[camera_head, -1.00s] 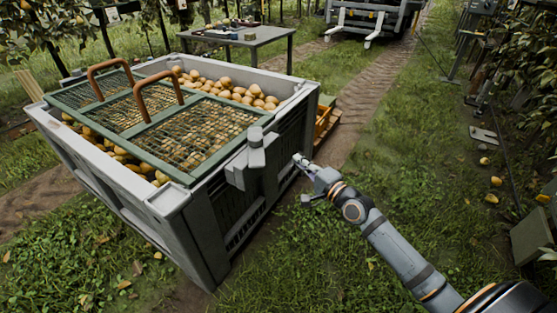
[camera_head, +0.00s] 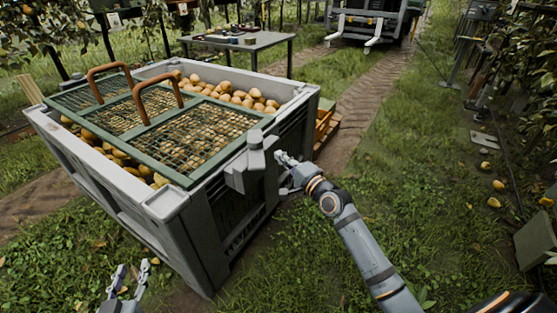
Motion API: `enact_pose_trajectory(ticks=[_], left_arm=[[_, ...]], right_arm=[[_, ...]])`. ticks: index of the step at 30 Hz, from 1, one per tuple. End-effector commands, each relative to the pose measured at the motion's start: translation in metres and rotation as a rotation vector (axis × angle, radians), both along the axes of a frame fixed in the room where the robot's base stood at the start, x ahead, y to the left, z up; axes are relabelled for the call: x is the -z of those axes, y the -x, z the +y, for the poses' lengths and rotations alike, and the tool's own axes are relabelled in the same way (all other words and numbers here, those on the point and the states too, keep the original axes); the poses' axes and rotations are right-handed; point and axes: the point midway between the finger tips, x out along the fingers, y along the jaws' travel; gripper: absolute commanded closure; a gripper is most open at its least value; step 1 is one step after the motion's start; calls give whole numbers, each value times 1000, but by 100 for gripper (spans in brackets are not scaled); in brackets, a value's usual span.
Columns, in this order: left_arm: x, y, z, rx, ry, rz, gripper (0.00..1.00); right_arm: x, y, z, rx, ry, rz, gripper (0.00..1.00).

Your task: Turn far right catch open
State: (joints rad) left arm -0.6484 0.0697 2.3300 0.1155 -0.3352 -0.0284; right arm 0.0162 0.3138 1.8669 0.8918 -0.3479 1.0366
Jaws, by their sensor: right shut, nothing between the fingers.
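A grey catch (camera_head: 256,160) with a blocky upright knob sits on the right-hand wall of the large grey bin (camera_head: 189,204), beside the corner of the green mesh lid (camera_head: 208,139). My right gripper (camera_head: 281,156) is just to the right of the catch, close to its knob; I cannot tell whether they touch. Its fingers look shut and hold nothing. My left gripper (camera_head: 131,272) is at the bottom left, in front of the bin, with its fingers apart and empty. The far side of the catch is hidden.
Pears (camera_head: 229,91) fill the bin under and behind the lid, which has two brown handles (camera_head: 154,101). A grey table (camera_head: 237,43) with small items stands behind. An orange crate (camera_head: 323,123) sits beyond the bin.

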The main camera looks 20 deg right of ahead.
Motion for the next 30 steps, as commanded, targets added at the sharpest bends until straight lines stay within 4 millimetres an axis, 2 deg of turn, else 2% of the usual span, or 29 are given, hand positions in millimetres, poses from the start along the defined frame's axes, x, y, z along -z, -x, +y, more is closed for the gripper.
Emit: enact_pose_trajectory(ticks=[6, 19, 26, 30], left_arm=[[-8, -3, 0, -1, -1, -34, 60], [-7, -2, 0, 0, -2, -18, 60], [33, 16, -1, 10, -8, 204, 60], [71, 47, -2, 21, -12, 441, 60]], right_arm=[[0, 0, 12, 1, 0, -1, 100], [-1, 0, 12, 5, 1, 0, 100], [-4, -1, 12, 34, -2, 0, 100], [-6, -1, 11, 66, -4, -1, 100]])
